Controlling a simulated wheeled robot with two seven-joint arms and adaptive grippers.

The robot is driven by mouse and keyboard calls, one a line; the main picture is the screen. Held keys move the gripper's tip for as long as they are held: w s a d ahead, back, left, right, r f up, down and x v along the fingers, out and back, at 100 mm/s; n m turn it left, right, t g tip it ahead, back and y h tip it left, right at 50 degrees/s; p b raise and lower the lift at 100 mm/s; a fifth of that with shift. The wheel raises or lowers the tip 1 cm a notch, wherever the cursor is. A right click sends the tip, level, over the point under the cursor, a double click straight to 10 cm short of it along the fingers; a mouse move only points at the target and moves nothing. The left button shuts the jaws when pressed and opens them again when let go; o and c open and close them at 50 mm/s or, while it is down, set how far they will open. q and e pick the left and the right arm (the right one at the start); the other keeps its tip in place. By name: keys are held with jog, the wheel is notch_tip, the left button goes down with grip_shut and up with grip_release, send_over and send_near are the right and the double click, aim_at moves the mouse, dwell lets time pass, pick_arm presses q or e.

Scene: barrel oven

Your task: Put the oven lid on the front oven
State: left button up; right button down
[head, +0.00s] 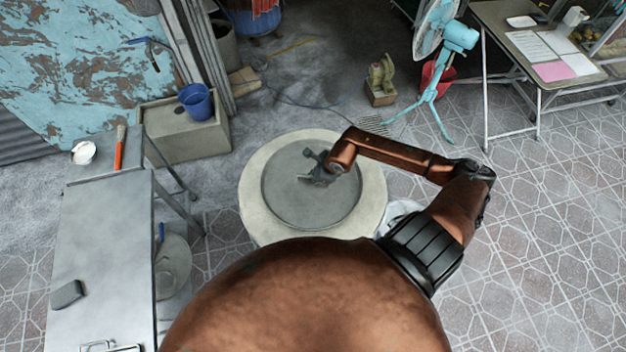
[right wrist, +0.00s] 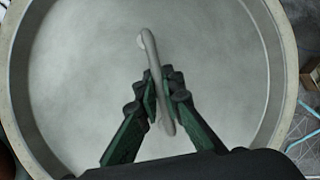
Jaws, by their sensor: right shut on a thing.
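The oven lid (head: 300,207) is a round grey disc. In the head view it appears to lie within the pale round rim of an oven (head: 250,190), roughly centred. My right gripper (head: 318,170) is over the middle of the lid. In the right wrist view, the green and black fingers of my right gripper (right wrist: 162,95) are shut on the lid's bar handle (right wrist: 154,62), and the lid (right wrist: 85,75) fills most of the picture inside the oven rim (right wrist: 287,60). Whether the lid touches the oven all round cannot be told. My left gripper is out of view.
A metal table (head: 105,230) stands at the left, with a white bowl (head: 83,152) on a surface behind it. A blue bucket (head: 196,102) sits on a concrete block. A turquoise fan (head: 440,85) and a folding table (head: 500,20) stand at the back right. The tiled floor at right is clear.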

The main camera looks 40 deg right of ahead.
jog(key=shift+w+d+f, duration=0.1)
jog(key=shift+d+f, duration=0.1)
jog(key=shift+f, duration=0.05)
jog(key=shift+d+f+p, duration=0.1)
jog(key=shift+f+p, duration=0.5)
jog(key=shift+f, duration=0.95)
jog(key=c, duration=2.1)
grip_release()
jog(key=b+v, duration=0.1)
jog(key=v, duration=1.1)
jog(key=shift+b, duration=0.4)
jog(key=shift+f, duration=0.1)
